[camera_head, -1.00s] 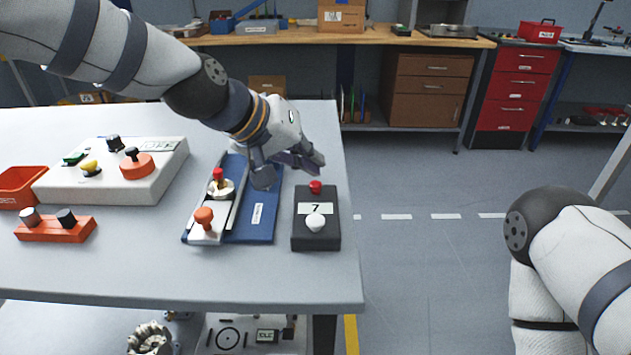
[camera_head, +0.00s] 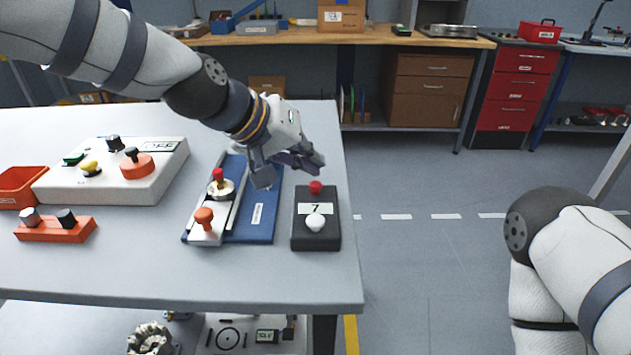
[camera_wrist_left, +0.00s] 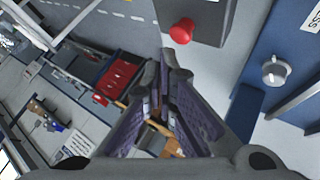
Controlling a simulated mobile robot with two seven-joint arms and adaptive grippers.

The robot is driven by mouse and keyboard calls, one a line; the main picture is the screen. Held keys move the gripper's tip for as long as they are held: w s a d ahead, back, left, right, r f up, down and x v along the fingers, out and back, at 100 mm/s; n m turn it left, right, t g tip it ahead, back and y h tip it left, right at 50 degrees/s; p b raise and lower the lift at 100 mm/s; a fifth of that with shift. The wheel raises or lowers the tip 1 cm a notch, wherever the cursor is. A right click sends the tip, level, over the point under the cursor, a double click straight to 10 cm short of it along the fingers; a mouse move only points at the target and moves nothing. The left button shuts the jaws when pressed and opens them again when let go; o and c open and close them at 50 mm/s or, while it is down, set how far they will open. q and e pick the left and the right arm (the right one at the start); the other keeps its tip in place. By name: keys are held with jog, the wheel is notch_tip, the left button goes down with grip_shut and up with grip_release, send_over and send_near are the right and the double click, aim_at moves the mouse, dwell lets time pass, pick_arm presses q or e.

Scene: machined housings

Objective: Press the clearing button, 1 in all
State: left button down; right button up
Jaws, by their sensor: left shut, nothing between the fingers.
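A black box (camera_head: 300,240) stands near the table's right edge. It carries a red button (camera_head: 315,187) at its far end, a pale display reading 7 (camera_head: 316,209) and a white round knob (camera_head: 315,222) nearer me. No label names the clearing button. My left gripper (camera_head: 300,161) is shut and empty, above the table just beyond the red button and apart from it. In the left wrist view, the shut fingertips (camera_wrist_left: 165,65) are just below the red button (camera_wrist_left: 182,31) in the picture. My right gripper is out of view.
Further left are a white console (camera_head: 110,188) with several knobs, an orange block (camera_head: 55,230) and an orange tray (camera_head: 18,186). The table front (camera_head: 180,275) is clear.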

pick_arm(q)
jog(key=shift+f, duration=0.1)
jog(key=shift+f, duration=0.35)
jog(key=shift+f, duration=0.55)
dwell(0.8)
jog(key=shift+r, duration=0.15)
jog(key=shift+r+p, duration=0.4)
jog(key=shift+r, duration=0.5)
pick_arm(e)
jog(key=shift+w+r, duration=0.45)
pick_arm(q)
jog(key=shift+f, duration=0.1)
